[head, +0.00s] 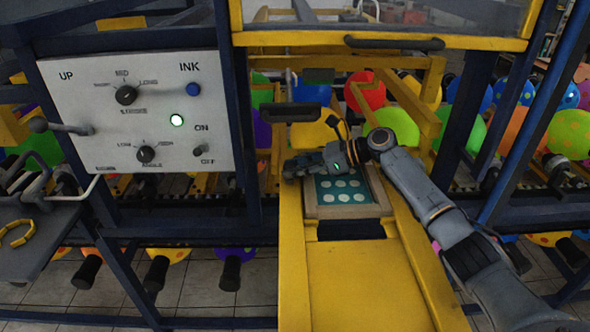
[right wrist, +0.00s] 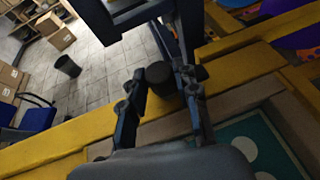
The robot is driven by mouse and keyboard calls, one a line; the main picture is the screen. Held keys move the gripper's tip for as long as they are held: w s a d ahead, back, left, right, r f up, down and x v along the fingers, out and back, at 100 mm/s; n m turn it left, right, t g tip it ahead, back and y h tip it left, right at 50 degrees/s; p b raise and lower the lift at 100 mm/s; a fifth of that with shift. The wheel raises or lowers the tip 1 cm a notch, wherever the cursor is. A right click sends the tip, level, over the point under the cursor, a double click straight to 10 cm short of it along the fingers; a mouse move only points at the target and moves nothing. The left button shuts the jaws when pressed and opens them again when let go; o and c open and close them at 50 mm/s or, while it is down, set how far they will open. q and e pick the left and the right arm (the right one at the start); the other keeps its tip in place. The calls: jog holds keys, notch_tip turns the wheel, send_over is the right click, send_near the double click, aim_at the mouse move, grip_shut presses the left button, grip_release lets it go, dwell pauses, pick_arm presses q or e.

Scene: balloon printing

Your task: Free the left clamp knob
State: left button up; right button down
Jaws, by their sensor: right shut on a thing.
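The printing frame holds a teal plate (head: 342,190) with several white dots in a tan surround, on the yellow bed of the machine. My right gripper (head: 294,168) is at the upper left corner of this plate. In the right wrist view, my right gripper (right wrist: 168,82) has its two fingers shut on a black clamp knob (right wrist: 160,78), beside the yellow rail. The teal plate (right wrist: 252,142) shows at the lower right there. The knob is hidden behind the fingers in the head view. My left gripper is not in view.
A white control panel (head: 140,112) with dials stands at the left. A black handle (head: 290,112) hangs just above my right gripper. Yellow rails flank the bed, and its front part (head: 355,285) is clear. Colourful balloons fill the racks behind. A dark side shelf (head: 35,250) is at far left.

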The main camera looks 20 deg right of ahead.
jog(key=shift+f, duration=0.1)
jog(key=c, duration=1)
grip_release()
jog(key=v, duration=1.2)
